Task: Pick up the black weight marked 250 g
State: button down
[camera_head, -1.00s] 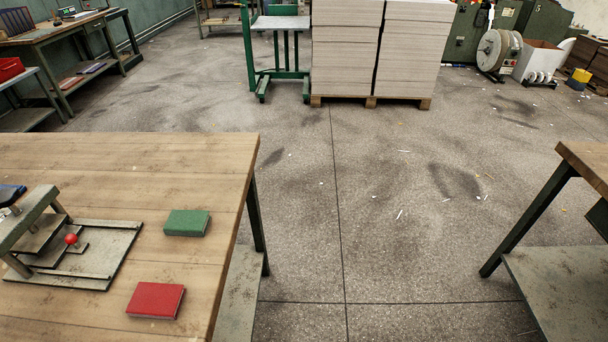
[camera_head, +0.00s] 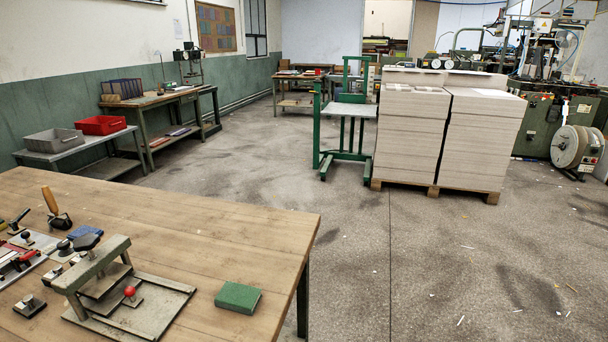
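No marking of 250 g can be read on anything in view, so I cannot tell whether the black weight is here. Several small dark items lie at the left of the wooden bench (camera_head: 190,225). One is a small dark block with a knob (camera_head: 29,306) near the lower left. Another is a dark rounded piece (camera_head: 65,247) left of the grey press (camera_head: 95,268). My gripper is not in view.
A green book (camera_head: 238,297) lies right of the press, which has a red knob. A wooden-handled tool (camera_head: 52,205) stands behind. Beyond are a grey bin (camera_head: 54,141), a red bin (camera_head: 101,125), a green trolley (camera_head: 347,111) and a board pallet (camera_head: 435,187). Open floor lies between.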

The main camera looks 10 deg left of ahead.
aim_at(29, 305)
jog(key=u, duration=1.75)
jog(key=z, duration=0.5)
jog(key=j+z, duration=0.15)
jog(key=z, duration=0.35)
jog(key=i+j+z, duration=0.1)
jog(key=z, duration=0.4)
jog(key=j+z, duration=0.1)
jog(key=z, duration=0.9)
jog(key=k+j+z, duration=0.1)
jog(key=j+z, duration=0.15)
jog(key=z, duration=0.2)
jog(key=k+j+z, duration=0.15)
jog(key=z, duration=0.3)
jog(key=k+j+z, duration=0.15)
jog(key=z, duration=0.25)
jog(key=k+j+z, duration=0.25)
jog(key=z, duration=0.2)
jog(key=k+j+z, duration=0.1)
jog(key=k+z, duration=0.35)
jog(key=k, duration=0.2)
jog(key=k+u, duration=0.35)
jog(key=k+j+u, duration=0.1)
jog(key=k+u, duration=0.45)
jog(key=u, duration=0.2)
jog(key=k+j+u, duration=0.15)
jog(key=u, duration=0.2)
jog(key=k+j+u, duration=0.15)
jog(key=u, duration=0.25)
